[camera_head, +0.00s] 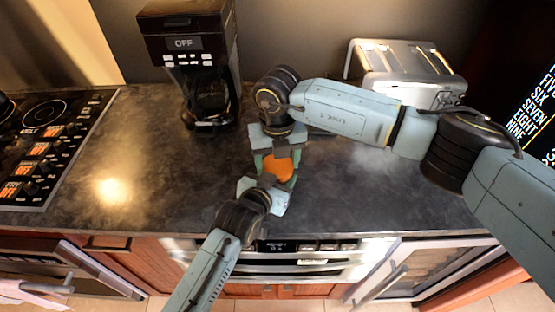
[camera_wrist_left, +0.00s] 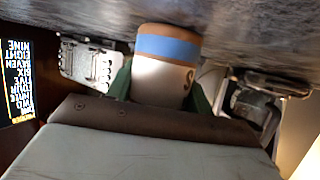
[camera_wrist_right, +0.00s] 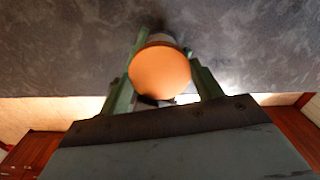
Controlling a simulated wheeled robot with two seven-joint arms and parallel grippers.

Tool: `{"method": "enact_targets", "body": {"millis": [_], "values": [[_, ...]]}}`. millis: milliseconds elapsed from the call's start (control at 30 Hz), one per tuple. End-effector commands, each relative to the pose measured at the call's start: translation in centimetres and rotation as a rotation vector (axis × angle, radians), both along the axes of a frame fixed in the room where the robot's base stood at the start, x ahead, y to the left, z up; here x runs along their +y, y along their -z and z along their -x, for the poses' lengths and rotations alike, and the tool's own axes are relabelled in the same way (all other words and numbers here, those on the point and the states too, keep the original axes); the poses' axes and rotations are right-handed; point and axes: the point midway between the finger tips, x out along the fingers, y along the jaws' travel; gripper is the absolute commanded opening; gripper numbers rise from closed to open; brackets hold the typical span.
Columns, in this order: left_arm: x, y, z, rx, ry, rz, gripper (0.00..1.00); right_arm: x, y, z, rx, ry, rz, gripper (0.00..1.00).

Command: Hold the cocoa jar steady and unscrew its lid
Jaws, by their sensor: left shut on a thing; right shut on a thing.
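The cocoa jar stands upright on the dark counter, mostly hidden in the head view under its round orange lid (camera_head: 277,168). In the left wrist view the jar (camera_wrist_left: 158,78) is pale with a blue band, a brown end against the counter, and part of a dark letter. My left gripper (camera_head: 268,182) is shut on the jar's body from the front. My right gripper (camera_head: 279,156) comes from above and behind and is shut on the lid. In the right wrist view the lid (camera_wrist_right: 160,73) sits between the green fingers. I cannot tell whether it is loosened.
A black coffee maker (camera_head: 190,60) stands behind left. A silver toaster (camera_head: 405,72) stands behind my right arm. A stovetop (camera_head: 45,140) is at the left, and the counter's front edge lies close to the jar. Bare counter (camera_head: 130,165) lies left of the jar.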

Motion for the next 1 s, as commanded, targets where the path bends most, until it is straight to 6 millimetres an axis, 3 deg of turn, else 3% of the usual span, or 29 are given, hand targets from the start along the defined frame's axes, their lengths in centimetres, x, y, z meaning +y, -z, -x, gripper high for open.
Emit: {"method": "enact_targets", "body": {"millis": [133,167,333,667,1000], "values": [[0.0,0.0,0.0,0.001,-0.001,-0.001,0.0,0.0,0.0,0.0,0.0,0.002,0.001,0.37],[0.0,0.0,0.0,0.001,-0.001,-0.001,0.0,0.0,0.0,0.0,0.0,0.003,0.001,0.66],[0.0,0.1,0.0,0.001,-0.001,-0.001,0.0,0.0,0.0,0.0,0.0,0.004,0.0,0.86],[0.0,0.0,0.0,0.001,0.0,0.0,0.0,0.1,-0.5,0.0,0.0,0.002,-0.003,0.86],[0.0,0.1,0.0,0.002,0.0,-0.001,0.0,0.1,-4.4,0.0,-0.001,0.002,-0.002,0.84]]}}
